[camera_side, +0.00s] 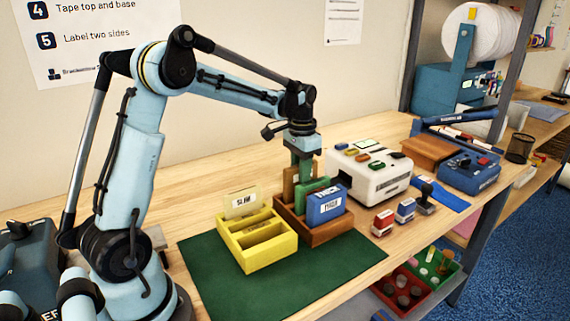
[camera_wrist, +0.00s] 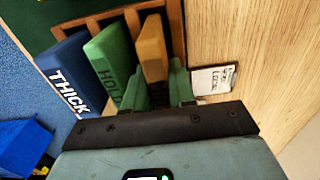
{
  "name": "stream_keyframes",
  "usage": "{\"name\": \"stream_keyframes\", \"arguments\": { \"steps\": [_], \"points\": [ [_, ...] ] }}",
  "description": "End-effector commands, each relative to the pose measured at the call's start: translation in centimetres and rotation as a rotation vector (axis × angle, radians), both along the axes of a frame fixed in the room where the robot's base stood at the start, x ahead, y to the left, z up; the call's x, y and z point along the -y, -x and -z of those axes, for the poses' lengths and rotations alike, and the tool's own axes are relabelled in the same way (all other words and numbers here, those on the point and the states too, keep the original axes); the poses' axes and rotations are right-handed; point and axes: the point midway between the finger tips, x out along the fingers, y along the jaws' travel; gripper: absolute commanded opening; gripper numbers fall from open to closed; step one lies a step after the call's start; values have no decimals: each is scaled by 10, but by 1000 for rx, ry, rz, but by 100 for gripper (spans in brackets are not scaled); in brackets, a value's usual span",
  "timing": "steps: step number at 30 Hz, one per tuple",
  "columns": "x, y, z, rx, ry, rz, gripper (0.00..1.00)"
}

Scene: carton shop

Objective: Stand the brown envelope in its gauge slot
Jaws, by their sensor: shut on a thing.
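The brown envelope (camera_side: 289,186) is upright at the back of the brown wooden rack (camera_side: 326,233), behind a green piece (camera_side: 312,188) and a blue piece (camera_side: 325,206). My gripper (camera_side: 303,172) points down from above, its green fingers shut on the envelope. In the wrist view the envelope (camera_wrist: 153,48) shows between the fingers (camera_wrist: 163,90), beside the green piece (camera_wrist: 109,56) and the blue piece marked THICK (camera_wrist: 71,76). The envelope's lower edge is hidden, so I cannot tell how deep it sits.
A yellow rack (camera_side: 257,255) holding a SLIM card (camera_side: 241,203) stands on the green mat (camera_side: 205,262), left of the brown rack. A white machine (camera_side: 374,187) stands close behind right, with stamps (camera_side: 382,222) in front of it. The mat's front is clear.

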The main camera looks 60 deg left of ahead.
Motion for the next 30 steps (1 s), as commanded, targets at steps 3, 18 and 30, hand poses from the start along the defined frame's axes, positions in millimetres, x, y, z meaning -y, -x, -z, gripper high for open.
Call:
{"name": "stream_keyframes", "arguments": {
  "steps": [3, 18, 30],
  "points": [
    [0, 0, -7, 0, 0, 0, 0],
    [0, 0, -27, 0, 0, 0, 0],
    [0, 0, -36, 0, 0, 0, 0]
  ]
}}
